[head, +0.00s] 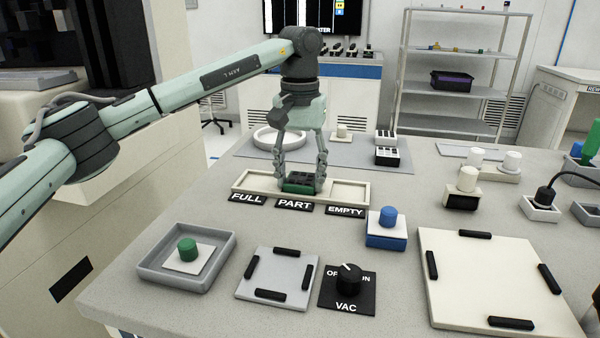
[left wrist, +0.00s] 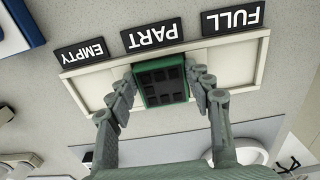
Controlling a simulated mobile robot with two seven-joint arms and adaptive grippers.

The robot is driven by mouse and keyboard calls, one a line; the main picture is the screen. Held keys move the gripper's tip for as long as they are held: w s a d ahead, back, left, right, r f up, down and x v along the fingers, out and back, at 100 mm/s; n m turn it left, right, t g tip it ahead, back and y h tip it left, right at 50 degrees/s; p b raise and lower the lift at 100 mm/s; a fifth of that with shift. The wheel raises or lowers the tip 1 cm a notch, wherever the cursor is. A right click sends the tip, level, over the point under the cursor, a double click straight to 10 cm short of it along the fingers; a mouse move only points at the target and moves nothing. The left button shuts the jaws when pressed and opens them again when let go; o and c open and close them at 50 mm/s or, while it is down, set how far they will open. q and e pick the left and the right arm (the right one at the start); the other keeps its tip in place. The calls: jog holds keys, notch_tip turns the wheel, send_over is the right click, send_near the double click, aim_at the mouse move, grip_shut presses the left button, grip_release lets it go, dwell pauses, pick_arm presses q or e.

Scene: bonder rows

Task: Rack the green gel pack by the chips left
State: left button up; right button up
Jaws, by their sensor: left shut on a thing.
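The green gel pack (head: 297,188) is a small green-rimmed tray with a dark face. In the left wrist view the gel pack (left wrist: 160,82) shows several black squares in a grid, with some places looking bare. My left gripper (head: 301,176) points down and is shut on its two sides. The pale rack (head: 349,192) has compartments by labels FULL (head: 247,198), PART (head: 294,204) and EMPTY (head: 345,210). The pack is at the middle compartment, in line with PART. I cannot tell whether it touches the floor. My right gripper is not in view.
A blue block with a knob (head: 387,228) stands right of the rack. In front are a grey tray (head: 152,262) with a green knob, a grey plate (head: 277,278) and the VAC switch (head: 347,290). Black-and-white boxes (head: 387,155) and a round white dish (head: 265,140) stand behind.

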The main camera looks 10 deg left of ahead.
aim_at(300, 182)
pick_arm(q)
jog(key=shift+f, duration=0.15)
jog(key=o, duration=1.2)
notch_tip(300, 182, up, 12)
jog(key=shift+r, duration=0.1)
dwell(0.4)
dwell(0.7)
